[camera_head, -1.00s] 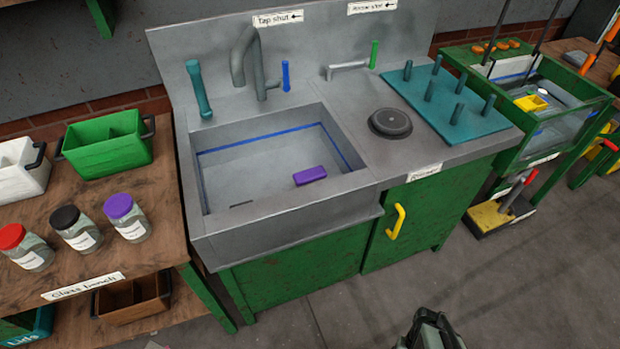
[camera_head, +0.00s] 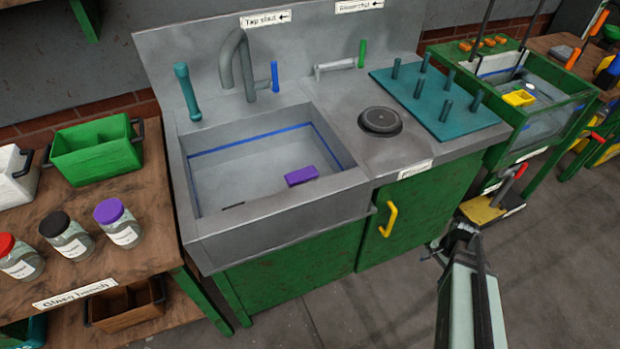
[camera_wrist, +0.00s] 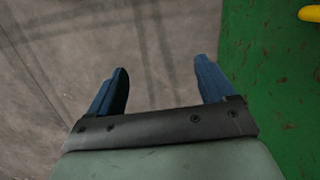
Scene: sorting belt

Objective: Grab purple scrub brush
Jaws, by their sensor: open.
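The purple scrub brush (camera_head: 301,176) looks like a small purple block and lies inside the grey sink basin (camera_head: 232,165), toward its right side. My gripper (camera_head: 453,236) is outside the sink, in front of the green cabinet and to the right of its yellow handle, well apart from the brush. In the wrist view my gripper (camera_wrist: 160,88) shows two blue fingers spread wide with nothing between them. Bare floor and the green cabinet front show beyond the fingers. The brush is not in the wrist view.
The sink's front wall (camera_head: 290,215) stands between my gripper and the basin. The yellow cabinet handle (camera_head: 388,219) juts out near my arm. A teal peg board (camera_head: 437,105) and a round black drain cover (camera_head: 380,121) are on the counter. Jars (camera_head: 117,224) stand on the left bench.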

